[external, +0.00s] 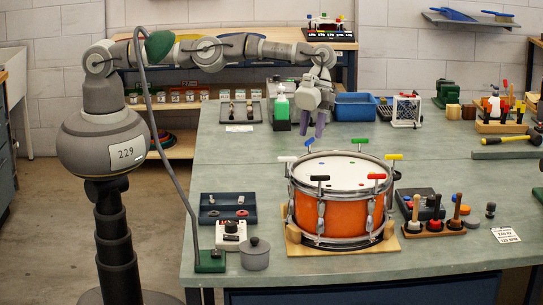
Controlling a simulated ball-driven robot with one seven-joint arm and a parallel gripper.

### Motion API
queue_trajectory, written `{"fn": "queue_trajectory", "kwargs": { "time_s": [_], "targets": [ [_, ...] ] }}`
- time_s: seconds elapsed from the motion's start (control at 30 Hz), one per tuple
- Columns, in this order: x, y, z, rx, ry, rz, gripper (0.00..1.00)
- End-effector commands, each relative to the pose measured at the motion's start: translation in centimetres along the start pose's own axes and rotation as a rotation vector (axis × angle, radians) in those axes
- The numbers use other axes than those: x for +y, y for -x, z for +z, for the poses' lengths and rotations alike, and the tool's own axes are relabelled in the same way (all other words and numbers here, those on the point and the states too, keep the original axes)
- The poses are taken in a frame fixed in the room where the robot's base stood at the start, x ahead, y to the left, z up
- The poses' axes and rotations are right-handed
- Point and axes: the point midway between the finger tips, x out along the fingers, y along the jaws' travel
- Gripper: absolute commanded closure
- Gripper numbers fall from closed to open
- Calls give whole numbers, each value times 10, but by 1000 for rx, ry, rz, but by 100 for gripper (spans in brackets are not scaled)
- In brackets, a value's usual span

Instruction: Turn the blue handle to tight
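The orange drum (332,212) stands on a wooden cradle on the green bench. T-shaped handles in several colours stand around its rim. The blue handle (309,143) is at the back left of the rim, upright on its rod. How tight it is cannot be read from this view. My gripper (312,132) points down just above the blue handle in the picture, apart from it as far as I can tell. Its two purple fingers are spread with a gap between them, and I see nothing held.
The green handle (359,141) and white handle (287,159) flank the blue one. A thin grey pole (176,165) rises from the bench's front left. Bench left of the drum's back is clear.

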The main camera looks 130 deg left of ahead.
Motion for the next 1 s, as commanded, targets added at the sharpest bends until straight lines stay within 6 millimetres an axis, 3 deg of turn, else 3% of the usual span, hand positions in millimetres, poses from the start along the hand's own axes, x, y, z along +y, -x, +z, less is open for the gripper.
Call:
{"fn": "queue_trajectory", "kwargs": {
  "time_s": [0.03,0.1,0.33,0.77,0.87,1.0],
  "targets": [
    [-1,23,-9,-2,-1,-4,62],
    [0,35,-14,-1,-1,-3,62],
    [0,55,-23,-1,-1,-3,62],
    [0,55,-24,-5,13,-1,62],
    [-1,48,-29,-36,116,10,62],
    [-4,28,-43,-148,486,7,62]
  ]
}}
